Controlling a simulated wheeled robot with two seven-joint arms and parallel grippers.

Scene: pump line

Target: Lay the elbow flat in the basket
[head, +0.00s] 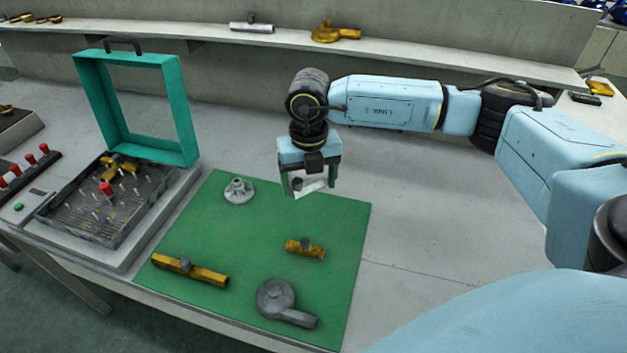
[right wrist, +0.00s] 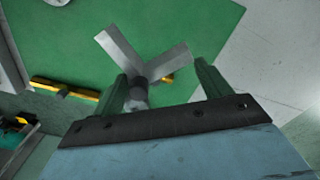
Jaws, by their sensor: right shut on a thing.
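The elbow is a pale grey V-shaped piece with a dark knob. In the head view the elbow (head: 315,186) hangs under my right gripper (head: 311,192), above the back right part of the green mat. In the right wrist view the elbow (right wrist: 122,50) spreads its two arms beyond the fingers, and my right gripper (right wrist: 165,92) is shut on its knob. The basket (head: 75,233) is a dark tray with upright pins at the left, well away from the gripper. A yellow fitting (head: 119,165) and a red-topped piece lie in it. My left gripper is out of view.
A teal frame lid (head: 183,125) stands open behind the basket. The green mat (head: 215,240) holds a grey flange (head: 239,190), a long yellow pipe (head: 190,270), a short yellow tee (head: 305,249) and a grey pump casing (head: 283,300). The table right of the mat is clear.

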